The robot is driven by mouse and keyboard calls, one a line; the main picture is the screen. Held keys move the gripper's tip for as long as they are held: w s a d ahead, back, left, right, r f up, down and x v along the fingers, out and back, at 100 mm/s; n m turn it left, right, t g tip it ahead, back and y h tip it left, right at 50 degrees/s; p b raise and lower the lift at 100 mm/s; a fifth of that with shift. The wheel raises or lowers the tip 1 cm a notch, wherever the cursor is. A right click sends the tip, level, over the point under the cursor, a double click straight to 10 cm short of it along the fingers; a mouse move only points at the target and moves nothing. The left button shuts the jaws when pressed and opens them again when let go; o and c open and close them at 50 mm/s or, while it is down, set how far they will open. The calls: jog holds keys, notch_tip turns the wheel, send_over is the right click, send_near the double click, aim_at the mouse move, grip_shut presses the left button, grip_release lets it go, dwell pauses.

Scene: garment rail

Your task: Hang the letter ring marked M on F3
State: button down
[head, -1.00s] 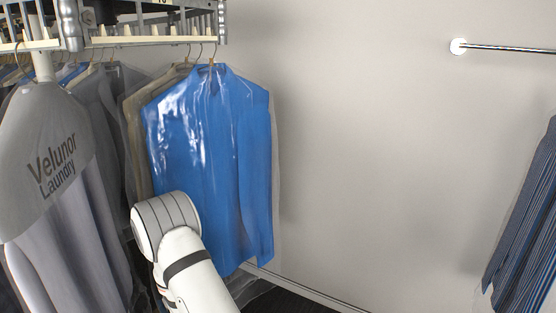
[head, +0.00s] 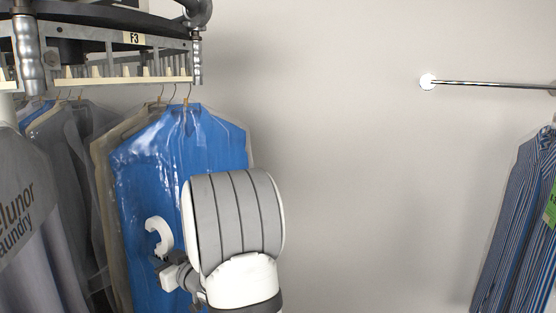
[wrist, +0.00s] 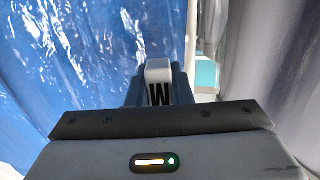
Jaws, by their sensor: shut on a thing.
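The letter ring is a white, open C-shaped piece (head: 160,222) held upright at the tip of my gripper (head: 165,266). The F3 label (head: 134,38) is on the upper frame at the top left of the head view. Below it runs a cream toothed rail (head: 120,80). The ring is well below this rail and apart from it.
A bagged blue shirt (head: 150,150) hangs behind the ring, with grey garments (head: 70,150) to its left. A Velunor Laundry cover (head: 20,215) is at the far left. A wall rod (head: 490,84) and striped shirt (head: 515,220) are at the right. Bare wall lies between.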

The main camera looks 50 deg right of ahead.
jog(key=s+d+r+n+g+y, duration=0.15)
jog(key=s+d+r, duration=0.25)
jog(key=r, duration=0.4)
jog(key=s+d+r+n+y, duration=0.1)
jog(key=s+d+r+y, duration=0.1)
jog(key=s+d+r, duration=0.35)
jog(key=s+d+r+n+g+y, duration=0.1)
jog(key=s+d+r+n+y, duration=0.1)
jog(key=r, duration=0.7)
jog(key=s+a+r+m+h, duration=0.1)
jog(key=s+r, duration=0.7)
jog(key=s, duration=0.3)
jog(key=s+a+r+m+h, duration=0.1)
jog(key=s+a+r+h, duration=0.1)
jog(key=s+r, duration=0.65)
jog(key=r+b+x, duration=0.2)
jog(key=b+x, duration=0.3)
jog(key=x, duration=1.7)
jog(key=shift+w+a+r, duration=0.25)
jog(key=shift+w+a, duration=0.05)
jog(key=shift+w, duration=0.25)
jog(key=shift+m+t, duration=0.25)
jog(key=shift+w+a+p, duration=0.1)
jog(key=shift+p, duration=0.4)
jog(key=shift+w, duration=0.1)
